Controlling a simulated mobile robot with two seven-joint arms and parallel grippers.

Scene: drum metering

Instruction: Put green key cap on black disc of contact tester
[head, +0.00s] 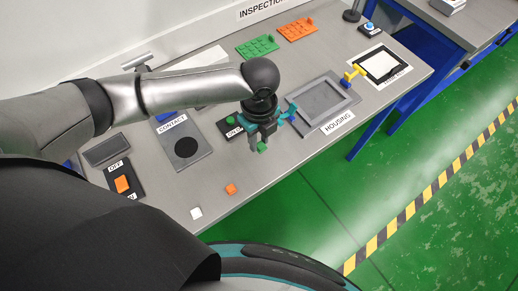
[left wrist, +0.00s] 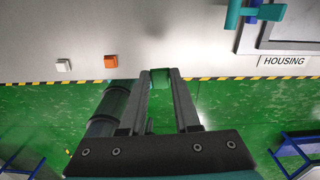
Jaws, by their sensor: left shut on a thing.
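My left gripper (head: 262,145) is shut on the green key cap (head: 263,148), above the front part of the bench. The cap also shows between the fingertips in the left wrist view (left wrist: 161,84). The contact tester (head: 196,151) is a grey plate labelled CONTACT, lying to the left of the gripper. Its black disc (head: 187,147) is bare. My right gripper is not in view.
A white cap (head: 196,212) and an orange cap (head: 230,188) lie near the bench's front edge. A switch box with an orange rocker (head: 122,184) stands at left. The HOUSING tray (head: 322,100) is right of the gripper. Green and orange racks stand behind.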

